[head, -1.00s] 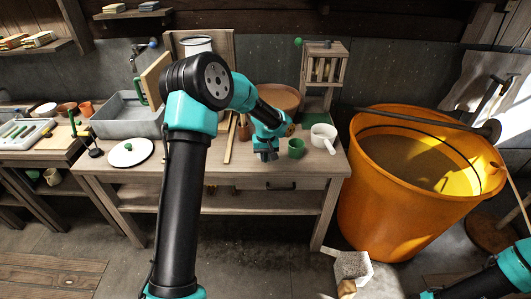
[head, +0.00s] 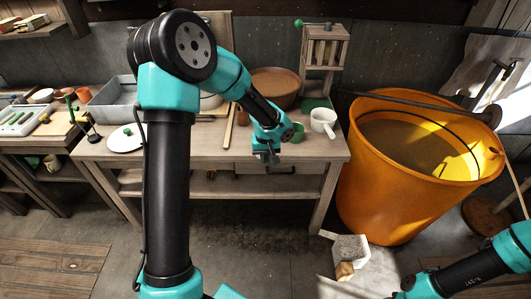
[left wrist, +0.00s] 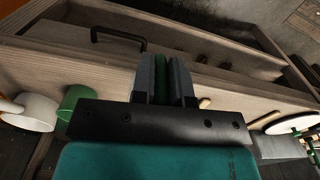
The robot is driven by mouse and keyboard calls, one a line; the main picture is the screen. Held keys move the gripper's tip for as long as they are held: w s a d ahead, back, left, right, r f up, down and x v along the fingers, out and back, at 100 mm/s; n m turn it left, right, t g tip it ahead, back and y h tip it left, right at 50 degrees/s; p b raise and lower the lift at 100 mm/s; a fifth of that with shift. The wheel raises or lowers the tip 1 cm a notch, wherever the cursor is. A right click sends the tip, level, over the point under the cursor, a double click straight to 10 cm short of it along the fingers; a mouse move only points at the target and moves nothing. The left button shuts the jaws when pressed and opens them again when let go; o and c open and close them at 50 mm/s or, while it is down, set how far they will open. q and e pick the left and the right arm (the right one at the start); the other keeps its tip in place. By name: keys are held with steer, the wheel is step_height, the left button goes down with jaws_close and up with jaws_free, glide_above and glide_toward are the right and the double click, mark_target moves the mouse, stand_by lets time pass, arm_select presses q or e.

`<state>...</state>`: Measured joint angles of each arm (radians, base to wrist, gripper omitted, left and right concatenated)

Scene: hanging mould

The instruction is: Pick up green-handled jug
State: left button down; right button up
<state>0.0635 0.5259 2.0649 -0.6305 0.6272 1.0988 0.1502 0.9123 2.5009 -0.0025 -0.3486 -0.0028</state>
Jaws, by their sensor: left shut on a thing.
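My left gripper (head: 268,158) is in front of the bench's front edge, pointing down. In the left wrist view its fingers (left wrist: 166,80) are shut on a narrow dark green thing (left wrist: 162,68). Most of that thing is hidden, and I cannot tell whether it is the green handle of the jug. No jug body shows at the gripper. A green cup (head: 298,132) and a white pan with a handle (head: 322,121) stand on the bench to the right of it. They also show in the left wrist view as green cup (left wrist: 78,106) and white pan (left wrist: 32,113). My right gripper is out of view.
The bench (head: 180,154) has a drawer with a black pull (left wrist: 118,36). A white lid with a green knob (head: 124,140) lies at left, partly behind my arm. A brown bowl (head: 274,88) is at the back. A large orange tub (head: 375,185) stands right of the bench.

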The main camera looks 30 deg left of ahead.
arm_select(q)
steer(key=shift+s+d+r, duration=0.1)
steer(key=shift+s+d, duration=0.25)
steer(key=shift+s, duration=0.25)
stand_by(2.6)
